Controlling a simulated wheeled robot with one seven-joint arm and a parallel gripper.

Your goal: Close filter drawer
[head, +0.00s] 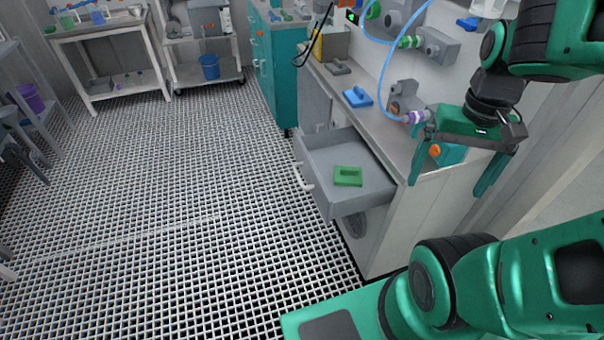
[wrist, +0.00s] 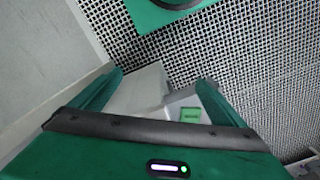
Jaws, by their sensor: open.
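The filter drawer (head: 322,165) is a grey drawer pulled out of the bench front in the head view, with a light handle (head: 303,177) on its front. A green block-like filter (head: 347,176) lies inside it. My gripper (head: 450,190) is open and empty, fingers pointing down, to the right of the drawer and above the bench's near end. It is apart from the drawer and handle. In the wrist view, the drawer with the green filter (wrist: 191,115) shows small between the fingers (wrist: 155,90).
The bench top (head: 335,88) carries a blue part (head: 357,97), a grey part (head: 338,67) and valves with a blue hose (head: 388,75). A teal cabinet (head: 275,65) stands beyond. The grating floor (head: 170,200) left of the drawer is clear.

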